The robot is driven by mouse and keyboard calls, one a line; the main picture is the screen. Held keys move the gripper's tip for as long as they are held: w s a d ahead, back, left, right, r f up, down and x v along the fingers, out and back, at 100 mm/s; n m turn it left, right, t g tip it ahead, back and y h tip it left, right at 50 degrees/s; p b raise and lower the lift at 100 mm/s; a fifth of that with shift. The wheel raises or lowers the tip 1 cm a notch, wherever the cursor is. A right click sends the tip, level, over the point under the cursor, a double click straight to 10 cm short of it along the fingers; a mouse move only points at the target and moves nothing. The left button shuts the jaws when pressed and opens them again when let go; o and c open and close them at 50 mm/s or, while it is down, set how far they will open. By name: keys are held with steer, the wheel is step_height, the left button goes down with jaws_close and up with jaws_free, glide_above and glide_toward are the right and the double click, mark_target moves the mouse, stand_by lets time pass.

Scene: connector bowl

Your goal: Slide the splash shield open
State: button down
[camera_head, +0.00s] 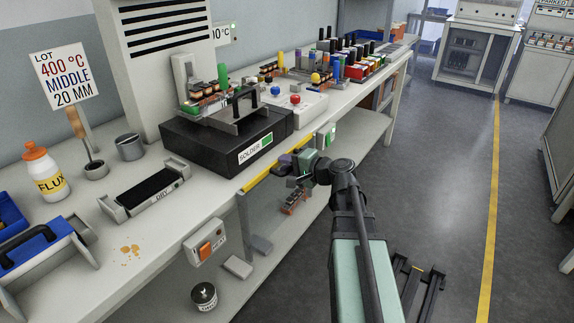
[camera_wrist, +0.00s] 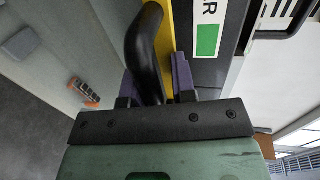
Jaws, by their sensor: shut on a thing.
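A black solder box (camera_head: 185,140) with a white and green SOLDER label stands at the bench's front edge. A yellow strip (camera_head: 258,179) runs along the edge in front of it. My gripper (camera_head: 290,163) is at the right part of this strip. In the wrist view, its purple fingers (camera_wrist: 157,85) are shut on a curved black handle (camera_wrist: 146,45) beside the yellow strip (camera_wrist: 172,30). The handle's far end and its joint to the splash shield are hard to make out. I cannot tell a separate shield panel from the strip and box.
A metal carrier with a black handle (camera_head: 240,113) sits on the solder box. A DRY tray (camera_head: 150,190), flux bottle (camera_head: 45,172) and metal cup (camera_head: 129,147) stand to the left. A lower shelf (camera_head: 225,285) holds a can (camera_head: 204,296).

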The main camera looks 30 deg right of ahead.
steer(key=c, duration=1.1)
jaws_free()
steer(key=shift+s+r, duration=0.1)
steer(key=p+v, duration=0.2)
steer(key=v, duration=0.8)
steer(key=shift+s+d, duration=0.2)
steer(key=shift+s, duration=0.1)
